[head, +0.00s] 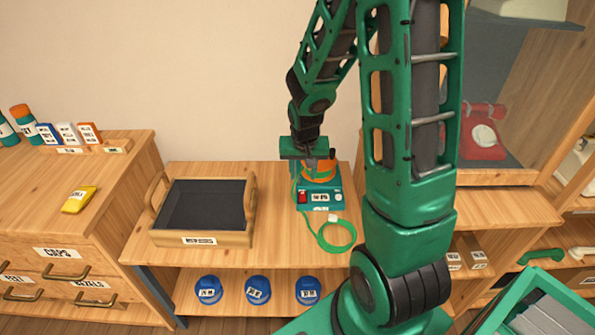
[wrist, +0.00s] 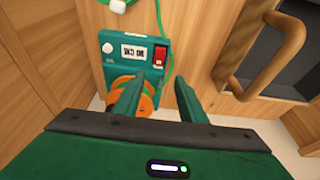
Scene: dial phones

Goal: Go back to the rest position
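My gripper (head: 313,160) is over the back of a small teal device on the middle table, with my green arm reaching to it from the right. In the wrist view my gripper (wrist: 158,86) has its two fingers apart, with nothing seen held between them. The teal device (head: 319,198) has a red switch, a white knob and a label; it also shows in the wrist view (wrist: 118,62). An orange round part (head: 321,170) sits on the device. In the wrist view it (wrist: 122,84) is partly hidden behind the left finger; I cannot tell whether they touch.
A wooden tray (head: 166,232) with a dark inside stands left of the device. A green cord (head: 337,248) with a white plug lies in front. Blue round containers (head: 258,290) sit on the lower shelf. A red phone (head: 482,135) is in the cabinet at right; a yellow packet (head: 79,199) lies left.

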